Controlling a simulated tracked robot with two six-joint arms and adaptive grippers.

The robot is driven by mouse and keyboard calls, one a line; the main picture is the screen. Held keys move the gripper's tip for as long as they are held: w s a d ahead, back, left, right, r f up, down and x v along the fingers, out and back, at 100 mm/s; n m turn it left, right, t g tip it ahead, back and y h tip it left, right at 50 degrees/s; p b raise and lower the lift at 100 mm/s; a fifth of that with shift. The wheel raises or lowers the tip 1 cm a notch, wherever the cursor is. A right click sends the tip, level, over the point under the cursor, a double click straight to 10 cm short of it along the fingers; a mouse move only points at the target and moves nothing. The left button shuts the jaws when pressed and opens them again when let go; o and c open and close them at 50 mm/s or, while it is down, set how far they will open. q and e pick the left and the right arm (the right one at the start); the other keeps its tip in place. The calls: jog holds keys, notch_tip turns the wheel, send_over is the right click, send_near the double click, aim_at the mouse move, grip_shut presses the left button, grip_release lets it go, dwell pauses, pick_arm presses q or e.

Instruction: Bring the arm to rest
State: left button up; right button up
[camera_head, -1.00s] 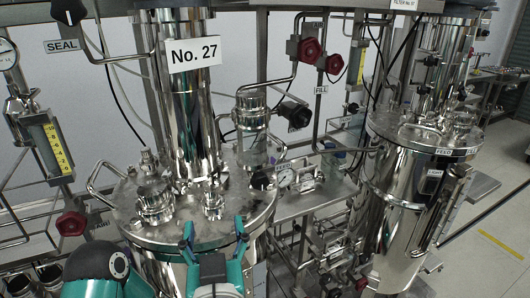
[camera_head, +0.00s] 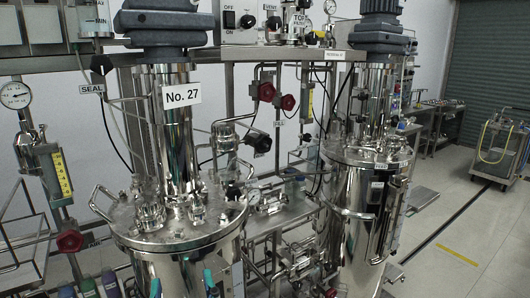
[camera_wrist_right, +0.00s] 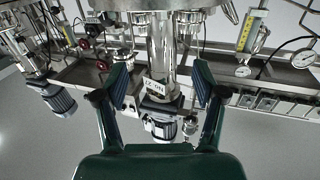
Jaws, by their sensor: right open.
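My right gripper (camera_head: 183,286) shows only by its two teal fingertips at the bottom edge of the head view, in front of the steel vessel (camera_head: 178,240) marked No. 27. In the right wrist view its two fingers (camera_wrist_right: 162,84) stand wide apart with nothing between them. The rest of the right arm is below the head picture. My left gripper is in neither current view.
The No. 27 vessel carries pipes and a column above its lid. A second steel vessel (camera_head: 352,205) stands to the right. A gauge (camera_head: 15,95) and red valve knob (camera_head: 70,241) are at left. A trolley (camera_head: 497,150) stands far right, with open floor before it.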

jog(key=w+d+f+m+g+h, duration=0.1)
jog(key=w+d+f+h, duration=0.2)
jog(key=w+d+f, duration=0.4)
jog(key=w+d+f+m+g+h, duration=0.25)
jog(key=w+d+f, duration=0.25)
jog(key=d+f, duration=0.45)
jog(key=d+f+g+h, duration=0.1)
jog(key=d+f+g, duration=0.1)
jog(key=d+f, duration=0.45)
jog(key=d+f+g, duration=0.1)
jog(key=d+f, duration=0.3)
jog(key=f, duration=0.5)
jog(key=s+d+f+g+y, duration=0.1)
jog(key=s+d+f+g, duration=0.1)
jog(key=s+f, duration=0.45)
jog(key=s+d+f+g+y, duration=0.1)
jog(key=s+d+f+g, duration=0.15)
jog(key=s+f, duration=0.4)
jog(key=s+a+f+m+g+y, duration=0.1)
jog(key=s+a+f+g, duration=0.1)
jog(key=s, duration=0.3)
jog(key=s+a+f+m+g+y, duration=0.1)
jog(key=s+a+f+g+y, duration=0.1)
jog(key=s, duration=0.4)
jog(key=shift+s+a+f+g, duration=0.2)
jog(key=shift+a+f+g, duration=0.25)
jog(key=shift+a+g, duration=0.6)
jog(key=shift+a+t, duration=0.15)
jog(key=shift+t, duration=0.1)
